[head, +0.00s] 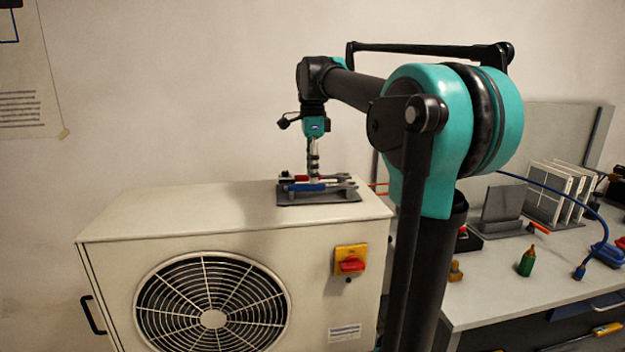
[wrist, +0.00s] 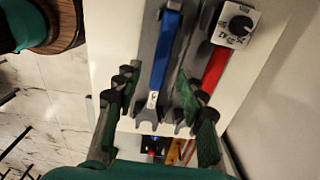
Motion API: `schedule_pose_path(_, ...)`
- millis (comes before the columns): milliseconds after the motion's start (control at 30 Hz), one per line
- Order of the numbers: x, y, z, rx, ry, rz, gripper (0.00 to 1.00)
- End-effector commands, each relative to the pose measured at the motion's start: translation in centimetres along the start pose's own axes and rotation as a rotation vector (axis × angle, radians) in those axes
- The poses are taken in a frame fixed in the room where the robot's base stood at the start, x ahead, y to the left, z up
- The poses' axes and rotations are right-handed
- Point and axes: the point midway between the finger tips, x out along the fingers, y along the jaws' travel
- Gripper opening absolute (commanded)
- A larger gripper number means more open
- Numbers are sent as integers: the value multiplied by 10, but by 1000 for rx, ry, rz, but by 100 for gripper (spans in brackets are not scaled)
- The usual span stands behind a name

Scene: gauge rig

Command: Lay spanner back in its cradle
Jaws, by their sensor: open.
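A blue-handled spanner (head: 305,187) lies on a grey cradle plate (head: 345,196) on top of the cream cabinet. In the wrist view, the blue spanner (wrist: 163,62) runs lengthwise between my fingers, its open metal jaw toward my palm. A red-handled spanner (wrist: 214,68) lies to its right, partly hidden by my right finger. My gripper (head: 314,178) points down over the plate. In the wrist view, my gripper (wrist: 158,82) is open, one finger on each side of the blue spanner. I cannot tell whether the fingers touch it, or how well it is seated.
A small box with a black dial (wrist: 237,24) sits beside the red handle. The cabinet (head: 150,220) has a fan grille and a red-and-yellow switch (head: 351,261); its top is clear left of the plate. A workbench (head: 480,290) with tools stands at the right.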

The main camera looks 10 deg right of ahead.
Motion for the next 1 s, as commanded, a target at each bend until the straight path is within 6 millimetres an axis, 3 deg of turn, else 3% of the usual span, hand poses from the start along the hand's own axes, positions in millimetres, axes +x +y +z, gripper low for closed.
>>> schedule_pose_path(200,-47,-1,0,0,0,0,41)
schedule_pose_path(433,-81,0,0,0,0,0,41)
schedule_pose_path(600,-91,0,0,0,0,0,41)
schedule_pose_path(1000,-92,0,0,0,0,0,41)
